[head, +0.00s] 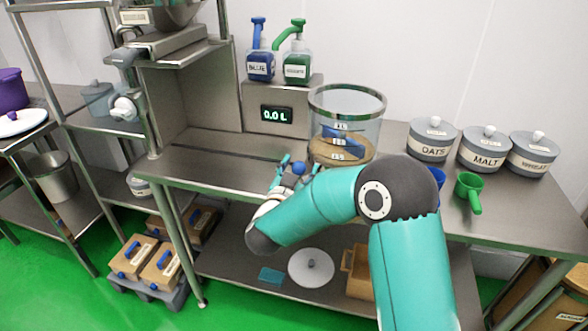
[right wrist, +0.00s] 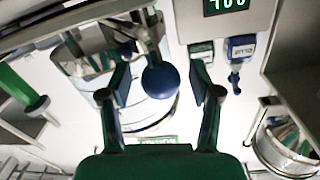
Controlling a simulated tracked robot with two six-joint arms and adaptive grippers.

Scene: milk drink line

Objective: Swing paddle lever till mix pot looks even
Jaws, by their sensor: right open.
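The clear mix pot (head: 346,101) stands on the steel bench, with brownish contents low inside and a blue shape showing through its wall. The lever's blue ball knob (head: 298,168) is beside the pot's lower left. My right gripper (head: 300,166) is at the knob, fingers spread around it. In the right wrist view the blue knob (right wrist: 160,80) is on a grey rod (right wrist: 149,38), between the open fingers, with a gap on each side. Whether the contents are even cannot be told. My left gripper is out of view.
Labelled canisters, including oats (head: 432,141), and a green scoop (head: 470,191) stand right of the pot. The bench left of my gripper is clear.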

